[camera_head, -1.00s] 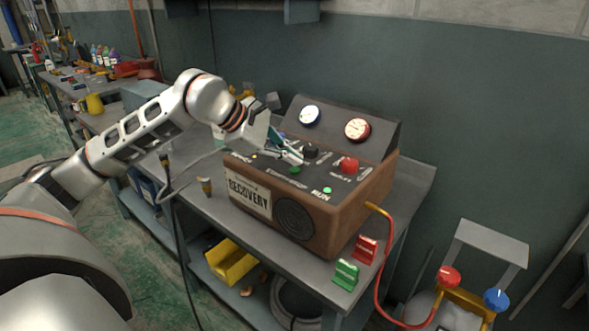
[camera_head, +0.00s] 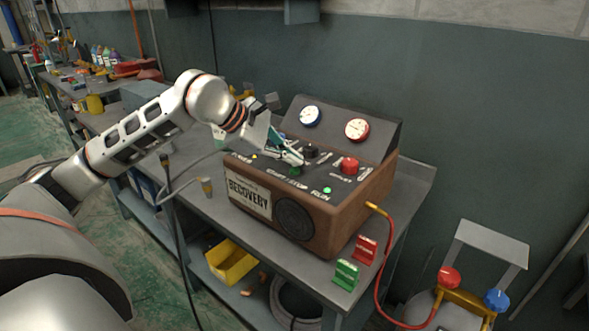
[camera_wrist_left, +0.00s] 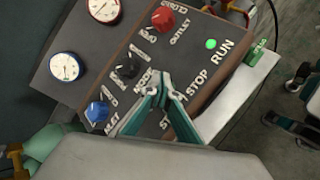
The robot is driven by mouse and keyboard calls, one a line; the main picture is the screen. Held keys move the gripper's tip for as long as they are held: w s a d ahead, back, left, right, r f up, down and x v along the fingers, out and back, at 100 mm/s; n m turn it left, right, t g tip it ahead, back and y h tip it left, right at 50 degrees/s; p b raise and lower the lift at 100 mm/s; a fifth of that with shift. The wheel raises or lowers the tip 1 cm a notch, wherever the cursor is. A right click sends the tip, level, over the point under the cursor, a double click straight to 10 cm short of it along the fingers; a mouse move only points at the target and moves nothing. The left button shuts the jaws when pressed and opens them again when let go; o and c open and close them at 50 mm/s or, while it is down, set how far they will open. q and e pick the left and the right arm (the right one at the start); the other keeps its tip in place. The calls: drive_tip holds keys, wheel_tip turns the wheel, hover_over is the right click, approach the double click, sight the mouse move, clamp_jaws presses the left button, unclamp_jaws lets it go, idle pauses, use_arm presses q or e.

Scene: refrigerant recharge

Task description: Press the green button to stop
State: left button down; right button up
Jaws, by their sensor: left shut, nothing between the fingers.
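The brown recovery machine (camera_head: 272,206) stands on a metal bench, with its sloped control panel facing up. The green button (camera_head: 295,171) is on the panel near the START/STOP lettering. My left gripper (camera_head: 300,162) is shut and empty, with its fingertips just over the button. I cannot tell whether they touch it. In the left wrist view my left gripper (camera_wrist_left: 168,88) covers the START/STOP area and hides the button. The green RUN lamp (camera_head: 327,190) is lit; it also shows in the left wrist view (camera_wrist_left: 210,43). My right gripper is not in view.
A red knob (camera_head: 349,165), a black knob (camera_head: 310,151) and two gauges, one blue-rimmed (camera_head: 310,116) and one red-rimmed (camera_head: 357,129), sit close to the gripper. A red hose (camera_head: 388,240) leaves the machine's right side. Red (camera_head: 365,249) and green (camera_head: 345,274) tags stand at the bench's front.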

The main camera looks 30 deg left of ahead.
use_arm(q)
drive_tip(key=shift+f, duration=0.5)
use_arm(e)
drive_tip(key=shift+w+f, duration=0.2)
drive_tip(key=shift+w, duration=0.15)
use_arm(q)
drive_tip(key=shift+f+b, duration=0.1)
drive_tip(key=shift+b, duration=0.2)
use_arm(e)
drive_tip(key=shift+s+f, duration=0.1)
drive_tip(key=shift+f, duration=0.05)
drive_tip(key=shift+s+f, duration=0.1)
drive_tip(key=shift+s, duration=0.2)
use_arm(q)
drive_tip(key=shift+r, duration=0.3)
drive_tip(key=shift+r+p, duration=0.4)
drive_tip(key=shift+p, duration=0.05)
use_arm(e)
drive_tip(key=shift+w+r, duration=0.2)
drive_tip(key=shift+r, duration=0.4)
